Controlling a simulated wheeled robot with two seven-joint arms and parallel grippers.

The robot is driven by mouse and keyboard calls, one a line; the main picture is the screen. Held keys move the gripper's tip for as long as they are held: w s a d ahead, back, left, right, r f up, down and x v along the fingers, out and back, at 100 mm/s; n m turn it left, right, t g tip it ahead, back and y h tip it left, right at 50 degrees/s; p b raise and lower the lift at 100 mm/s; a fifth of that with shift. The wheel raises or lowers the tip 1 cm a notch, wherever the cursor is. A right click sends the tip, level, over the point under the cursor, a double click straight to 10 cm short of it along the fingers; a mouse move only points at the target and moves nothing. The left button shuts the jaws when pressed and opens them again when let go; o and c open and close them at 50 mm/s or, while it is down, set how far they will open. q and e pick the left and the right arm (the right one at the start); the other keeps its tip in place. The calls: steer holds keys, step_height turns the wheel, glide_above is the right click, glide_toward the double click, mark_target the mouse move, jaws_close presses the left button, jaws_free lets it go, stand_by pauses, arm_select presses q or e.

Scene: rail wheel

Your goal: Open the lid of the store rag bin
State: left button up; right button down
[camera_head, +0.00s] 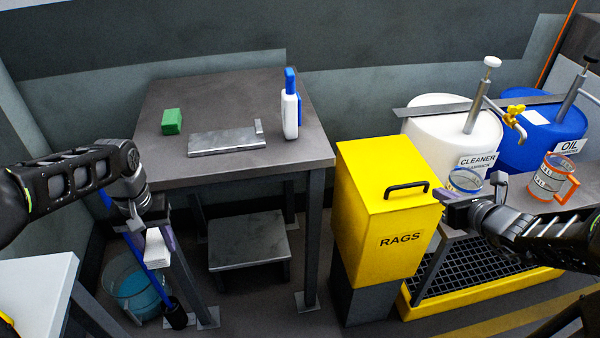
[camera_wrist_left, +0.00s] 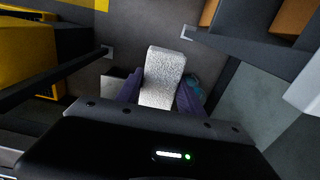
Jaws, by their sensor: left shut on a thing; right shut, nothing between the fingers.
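The yellow rag bin (camera_head: 378,247), marked RAGS, stands right of the grey table in the head view. Its lid (camera_head: 385,172) is down, with a black handle (camera_head: 406,186) on top near the right front. My right gripper (camera_head: 447,197) is shut and empty, close to the right of the handle and apart from it as far as I can see.
The grey table (camera_head: 230,92) holds a green block (camera_head: 172,121), a metal plate (camera_head: 226,142) and a white-blue bottle (camera_head: 290,110). A white cleaner drum (camera_head: 440,120), a blue oil drum (camera_head: 535,143) and two jugs stand right. A bucket (camera_head: 135,285) and low stool (camera_head: 248,240) are below.

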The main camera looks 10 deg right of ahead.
steer(key=shift+w+f, duration=0.1)
steer(key=shift+w, duration=0.05)
arm_select(q)
steer(key=shift+f+b, duration=0.35)
steer(key=shift+f, duration=0.1)
arm_select(e)
glide_above(415, 201)
step_height(415, 201, down, 5)
steer(key=shift+r, duration=0.2)
arm_select(q)
steer(key=shift+d+r+p, duration=0.1)
steer(key=shift+r+p, duration=0.6)
steer(key=shift+r, duration=0.05)
arm_select(e)
steer(key=shift+w+r, duration=0.15)
steer(key=shift+r, duration=0.45)
